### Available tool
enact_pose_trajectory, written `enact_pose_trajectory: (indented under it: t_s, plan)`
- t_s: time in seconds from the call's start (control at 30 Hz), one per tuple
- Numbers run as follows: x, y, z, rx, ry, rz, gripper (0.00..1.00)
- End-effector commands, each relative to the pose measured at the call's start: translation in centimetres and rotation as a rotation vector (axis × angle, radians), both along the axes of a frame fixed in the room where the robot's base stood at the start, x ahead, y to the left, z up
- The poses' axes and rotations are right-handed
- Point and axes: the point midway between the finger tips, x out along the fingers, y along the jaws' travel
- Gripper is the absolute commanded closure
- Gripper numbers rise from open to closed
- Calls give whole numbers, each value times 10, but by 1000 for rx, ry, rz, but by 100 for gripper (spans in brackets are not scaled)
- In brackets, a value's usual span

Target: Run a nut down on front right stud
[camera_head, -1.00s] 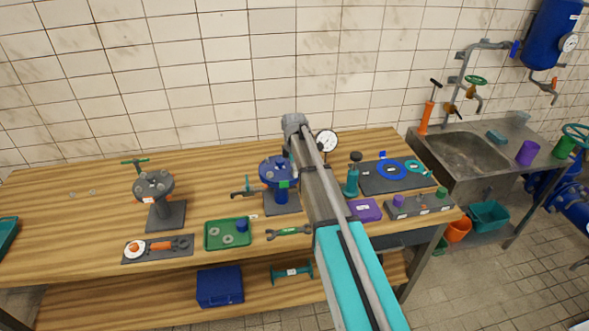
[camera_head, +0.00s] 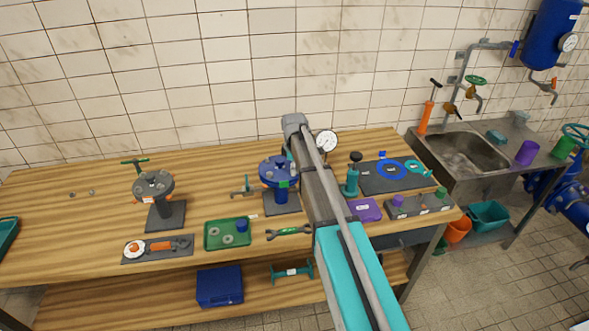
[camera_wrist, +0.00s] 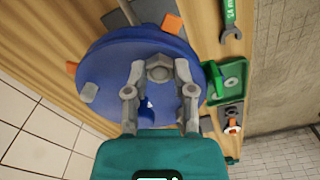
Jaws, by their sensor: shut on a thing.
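The blue round flange (camera_head: 280,168) stands on a dark base near the middle of the bench. In the wrist view its blue face (camera_wrist: 112,68) fills the area beneath my gripper (camera_wrist: 160,75). My gripper is shut on a grey hex nut (camera_wrist: 158,68), held at the flange face near its rim. The stud under the nut is hidden. Another grey nut or stud end (camera_wrist: 90,93) shows on the flange, apart from my fingers. In the head view my arm hides the gripper and the nut.
A green tray (camera_head: 209,246) with washers and a blue piece lies in front. A green spanner (camera_head: 288,231) lies beside it. A grey flange stand (camera_head: 154,185) is at left. A dial gauge (camera_head: 326,141), green-blue bottle (camera_head: 352,184) and purple box (camera_head: 364,210) are right of the flange.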

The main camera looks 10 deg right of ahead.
Motion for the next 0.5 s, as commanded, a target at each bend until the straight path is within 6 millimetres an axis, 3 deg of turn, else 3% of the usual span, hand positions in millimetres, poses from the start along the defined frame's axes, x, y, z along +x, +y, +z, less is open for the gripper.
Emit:
enact_pose_trajectory:
  t_s: [0.03, 0.23, 0.5]
  plan:
    - [0, 0, 0, 0, 1, -17, 63]
    - [0, 0, 0, 0, 0, -12, 27]
    - [0, 0, 0, 0, 0, -10, 27]
